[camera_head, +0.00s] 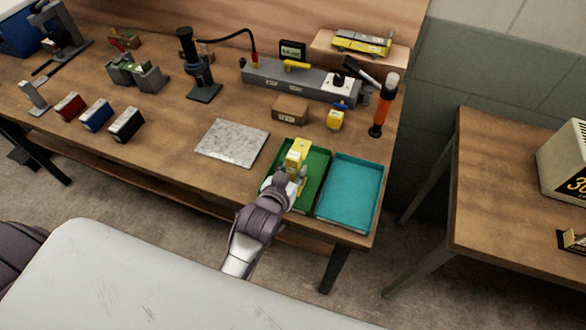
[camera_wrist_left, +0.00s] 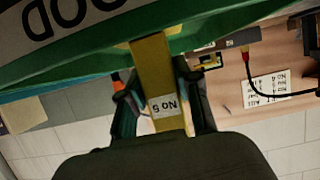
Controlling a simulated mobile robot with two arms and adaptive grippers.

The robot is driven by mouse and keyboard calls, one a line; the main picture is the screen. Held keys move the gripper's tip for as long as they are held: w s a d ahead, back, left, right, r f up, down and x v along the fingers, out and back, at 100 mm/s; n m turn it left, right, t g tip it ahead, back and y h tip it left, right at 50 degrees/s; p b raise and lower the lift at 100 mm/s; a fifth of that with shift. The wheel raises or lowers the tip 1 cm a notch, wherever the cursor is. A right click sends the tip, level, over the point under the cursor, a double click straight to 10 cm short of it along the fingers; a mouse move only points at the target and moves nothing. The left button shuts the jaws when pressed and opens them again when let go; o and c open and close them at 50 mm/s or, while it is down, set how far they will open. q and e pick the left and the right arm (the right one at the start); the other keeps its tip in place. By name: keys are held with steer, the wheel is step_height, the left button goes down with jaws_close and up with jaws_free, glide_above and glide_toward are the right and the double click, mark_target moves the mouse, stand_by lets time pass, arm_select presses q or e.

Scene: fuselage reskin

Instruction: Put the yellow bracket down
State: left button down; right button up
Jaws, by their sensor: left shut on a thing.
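The yellow bracket (camera_head: 297,152) is over the green tray (camera_head: 318,168) at the table's front edge. My left gripper (camera_head: 291,175) is shut on it. In the left wrist view the yellow bracket (camera_wrist_left: 152,70) stands between the two dark fingers of the left gripper (camera_wrist_left: 160,95), its "No 5" label showing. Its far end meets the green tray (camera_wrist_left: 200,30) in that picture; I cannot tell whether it rests on the tray floor. Part of a "GOOD" label shows upside down on the tray. My right gripper is not in view.
A teal tray (camera_head: 350,190) stands right of the green one and looks empty. A grey plate (camera_head: 232,142) lies to the left. A cardboard box (camera_head: 291,109), a small yellow block (camera_head: 335,120) and an orange-handled tool (camera_head: 383,105) stand behind.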

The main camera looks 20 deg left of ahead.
arm_select(q)
steer(key=c, duration=1.3)
jaws_free()
steer(key=shift+f, duration=0.15)
steer(key=o, duration=0.5)
steer(key=shift+r, duration=0.2)
steer(key=b+v, duration=0.1)
steer(key=v, duration=1.1)
steer(key=shift+b, duration=0.35)
